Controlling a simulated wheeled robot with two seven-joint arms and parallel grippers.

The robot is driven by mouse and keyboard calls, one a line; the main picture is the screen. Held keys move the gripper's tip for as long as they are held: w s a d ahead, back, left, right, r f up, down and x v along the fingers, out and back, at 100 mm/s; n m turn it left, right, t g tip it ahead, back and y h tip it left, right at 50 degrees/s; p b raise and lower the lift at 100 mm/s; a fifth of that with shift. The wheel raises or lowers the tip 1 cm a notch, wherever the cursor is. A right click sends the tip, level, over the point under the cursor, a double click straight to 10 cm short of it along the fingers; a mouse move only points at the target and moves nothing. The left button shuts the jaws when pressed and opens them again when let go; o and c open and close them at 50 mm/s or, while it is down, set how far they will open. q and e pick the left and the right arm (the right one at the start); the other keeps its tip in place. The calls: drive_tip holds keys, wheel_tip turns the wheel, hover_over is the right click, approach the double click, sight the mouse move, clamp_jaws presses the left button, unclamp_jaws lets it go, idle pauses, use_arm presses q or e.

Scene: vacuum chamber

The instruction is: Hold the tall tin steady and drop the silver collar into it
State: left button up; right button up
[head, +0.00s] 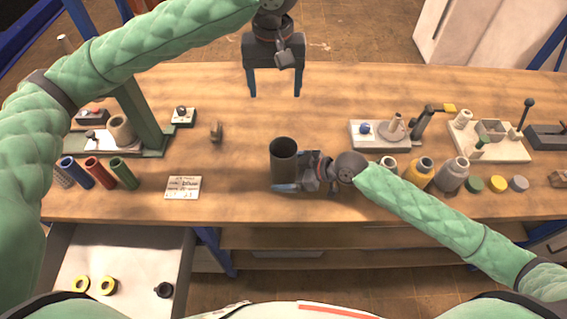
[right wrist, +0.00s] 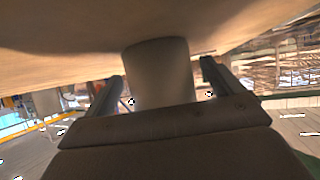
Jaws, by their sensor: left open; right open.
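The tall tin (head: 283,165) is a dark grey open cylinder standing upright near the middle of the bench. My right gripper (head: 296,174) is open and low at the tin. One blue finger shows on its near side; the other is hidden. In the right wrist view the tin (right wrist: 160,75) stands between the two spread fingers (right wrist: 163,82), with gaps visible on both sides. My left gripper (head: 274,88) is open and empty, pointing down over the far part of the bench. I cannot make out a silver collar for certain.
A small brownish piece (head: 216,132) stands left of the tin. A white card (head: 183,187) lies at the front. Coloured tubes (head: 98,172) are at left, jars (head: 419,172) at right.

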drive_tip(key=shift+d, duration=0.1)
drive_tip(key=v, duration=1.1)
drive_tip(key=shift+s+d+r, duration=0.1)
drive_tip(key=shift+d+r, duration=0.05)
drive_tip(key=shift+d, duration=0.2)
